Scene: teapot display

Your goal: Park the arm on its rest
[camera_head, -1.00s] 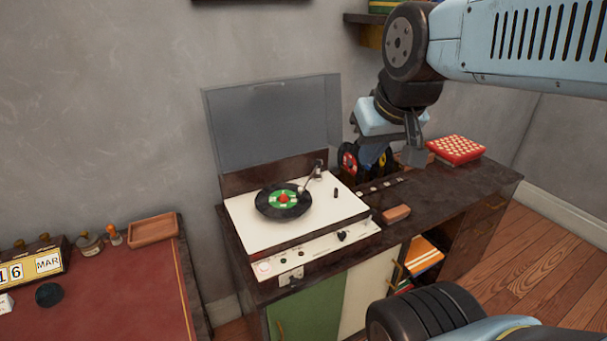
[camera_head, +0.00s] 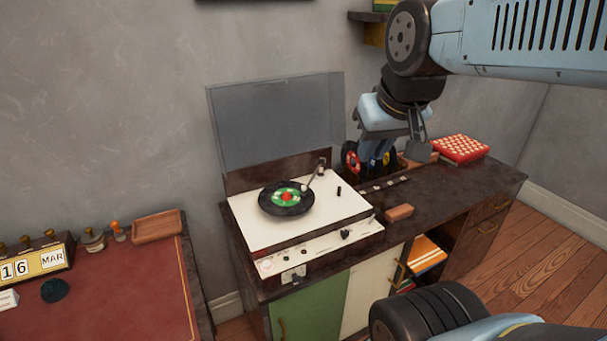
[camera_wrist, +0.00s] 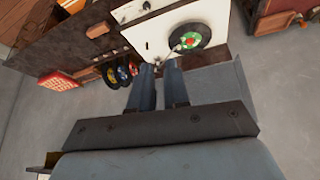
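The record player (camera_head: 250,215) stands on the sideboard with its grey lid (camera_head: 275,125) up. A black record with a green label (camera_head: 286,198) lies on it. The tonearm (camera_head: 314,177) reaches from its pivot at the back right, with its head over the record's right edge. I cannot tell whether it touches. My gripper (camera_wrist: 160,75) is open, its two fingers apart with nothing between them. In the head view it is right of the player, above the sideboard, its tips partly hidden. The record (camera_wrist: 186,40) and player deck (camera_wrist: 150,35) also show in the wrist view.
Upright records (camera_head: 350,157) stand behind my gripper. A red patterned box (camera_head: 460,148) and a small brown block (camera_head: 398,212) lie on the sideboard (camera_head: 450,190). A red-topped desk (camera_head: 120,285) with a calendar (camera_head: 35,262) is at left.

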